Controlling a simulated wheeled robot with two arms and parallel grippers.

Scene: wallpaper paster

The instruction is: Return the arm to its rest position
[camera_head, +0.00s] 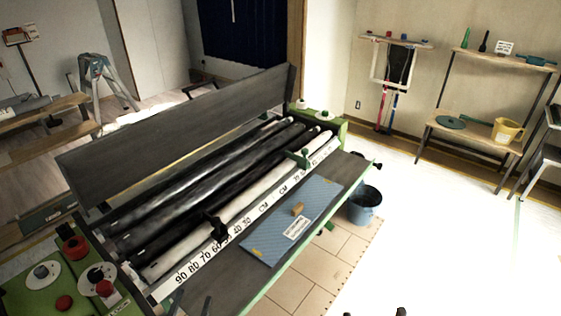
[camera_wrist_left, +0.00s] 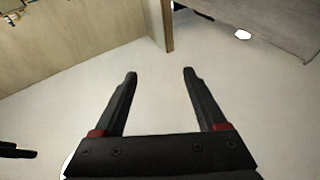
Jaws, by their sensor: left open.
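A blue mat (camera_head: 318,189) lies on the machine's front shelf. A blue bucket (camera_head: 365,205) stands on the floor beside it. A shelf (camera_head: 466,137) at the right holds a yellow watering can (camera_head: 507,131). The white floor at lower right is clear.

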